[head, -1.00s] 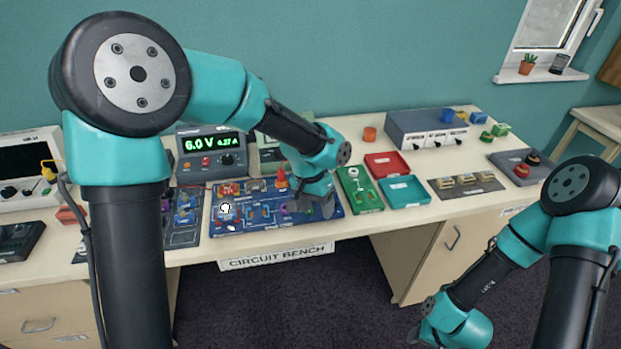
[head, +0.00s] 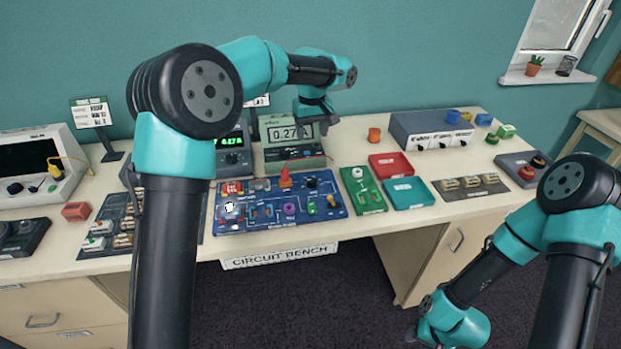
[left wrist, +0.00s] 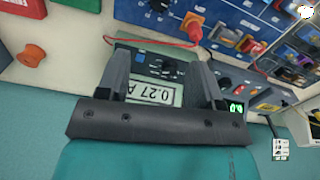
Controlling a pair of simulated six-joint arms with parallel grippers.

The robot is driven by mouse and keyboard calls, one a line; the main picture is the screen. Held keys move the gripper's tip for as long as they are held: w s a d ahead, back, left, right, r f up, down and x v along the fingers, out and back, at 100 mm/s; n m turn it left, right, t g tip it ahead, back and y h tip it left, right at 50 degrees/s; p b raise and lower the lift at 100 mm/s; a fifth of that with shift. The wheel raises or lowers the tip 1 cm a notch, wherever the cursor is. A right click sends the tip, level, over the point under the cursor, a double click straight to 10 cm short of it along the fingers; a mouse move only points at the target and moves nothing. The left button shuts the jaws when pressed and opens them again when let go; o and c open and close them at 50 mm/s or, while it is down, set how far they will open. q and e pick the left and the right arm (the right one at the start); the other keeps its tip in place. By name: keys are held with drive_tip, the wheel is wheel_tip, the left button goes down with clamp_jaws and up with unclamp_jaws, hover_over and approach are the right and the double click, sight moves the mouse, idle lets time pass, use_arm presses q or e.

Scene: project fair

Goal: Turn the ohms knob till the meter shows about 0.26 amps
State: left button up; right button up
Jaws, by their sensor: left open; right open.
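My left gripper (head: 314,108) is open and empty, raised above the back of the bench by the meter (head: 291,134). The meter's display reads 0.27 A, and it also shows between the open fingers (left wrist: 162,80) in the left wrist view (left wrist: 152,93). A dark round knob (head: 311,182) stands on the blue circuit board (head: 262,222), right of an orange pointed piece (head: 285,178); I cannot read its label to confirm it is the ohms knob. Nothing touches it.
The power supply (head: 233,157) stands left of the meter, partly behind my left arm. A green board (head: 363,190), a red tray (head: 391,166) and a teal tray (head: 409,193) lie right of the circuit board. A red lead (left wrist: 150,40) runs near the meter.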

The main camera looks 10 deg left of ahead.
sight(312, 180)
use_arm(q)
drive_tip(key=shift+f, duration=0.1)
wheel_tip(312, 180, down, 17)
drive_tip(key=shift+f, duration=0.15)
idle(0.7)
drive_tip(key=c, duration=0.9)
